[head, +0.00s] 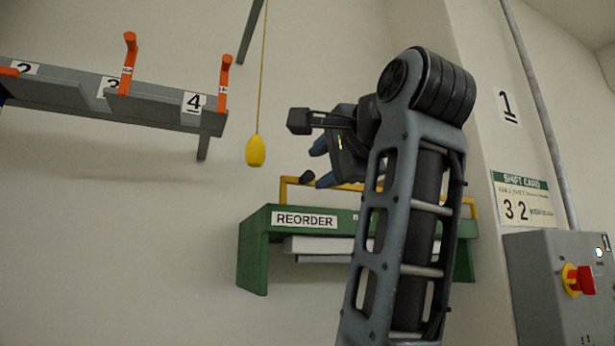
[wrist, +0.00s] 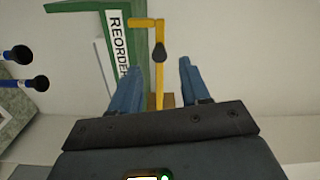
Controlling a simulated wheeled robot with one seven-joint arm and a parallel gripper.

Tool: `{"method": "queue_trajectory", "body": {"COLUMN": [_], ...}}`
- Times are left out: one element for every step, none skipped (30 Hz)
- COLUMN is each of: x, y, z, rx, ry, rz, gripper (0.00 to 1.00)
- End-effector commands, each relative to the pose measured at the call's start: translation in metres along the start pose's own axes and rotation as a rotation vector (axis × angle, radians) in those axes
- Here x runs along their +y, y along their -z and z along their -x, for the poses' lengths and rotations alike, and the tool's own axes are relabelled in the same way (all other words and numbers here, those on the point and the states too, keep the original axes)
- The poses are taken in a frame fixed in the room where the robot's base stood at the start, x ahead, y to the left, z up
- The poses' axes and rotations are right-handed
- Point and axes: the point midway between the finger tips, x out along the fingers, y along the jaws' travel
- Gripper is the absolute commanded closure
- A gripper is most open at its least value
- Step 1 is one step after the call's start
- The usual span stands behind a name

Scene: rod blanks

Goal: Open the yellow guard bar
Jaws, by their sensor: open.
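The yellow guard bar (head: 345,186) runs along the top of the green REORDER shelf (head: 255,245), with its middle hidden behind my arm. A dark knob (head: 306,177) shows near its left end. My gripper (head: 321,164) is open beside that left end, with blue fingers. In the wrist view the yellow bar (wrist: 159,80) shows in the gap between my open fingers (wrist: 160,68), and the dark knob (wrist: 159,52) lies just beyond the fingertips. Neither finger visibly touches the bar. I cannot tell the exact depth between them.
A yellow pull handle (head: 256,151) hangs on a cord left of my gripper. A grey rack (head: 60,92) with orange levers and number plates is at upper left. Pale stock lies inside the shelf.

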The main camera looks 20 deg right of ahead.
Motion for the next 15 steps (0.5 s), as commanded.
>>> {"method": "queue_trajectory", "body": {"x": [-0.001, -0.001, -0.001, -0.001, -0.001, -0.001, -0.001, -0.001, -0.001, -0.001, -0.001, -0.001, -0.001, -0.001, 0.0], "y": [0.0, 0.0, 0.0, 0.0, 0.0, 0.0, 0.0, 0.0, 0.0, 0.001, 0.001, 0.001, 0.0, 0.0, 0.0], "z": [-0.005, -0.009, -0.014, -0.019, -0.023, -0.03, -0.035, -0.04, -0.046, -0.05, -0.054, -0.059, -0.062, -0.065, -0.068], "rx": [0.0, 0.0, 0.0, 0.0, 0.0, 0.0, 0.0, 0.0, 0.0, 0.0, 0.0, 0.0, 0.0, 0.0, 0.0], "ry": [-0.003, -0.004, -0.005, -0.004, -0.005, -0.005, -0.005, -0.005, -0.005, -0.004, -0.004, -0.002, -0.003, -0.003, -0.002], "rz": [0.0, 0.001, 0.001, 0.001, 0.001, 0.002, 0.002, 0.002, 0.003, 0.002, 0.002, 0.002, 0.002, 0.002, 0.002], "gripper": [0.54, 0.54, 0.54, 0.54, 0.54, 0.54, 0.54, 0.54, 0.54, 0.54, 0.54, 0.54, 0.54, 0.54, 0.54]}}
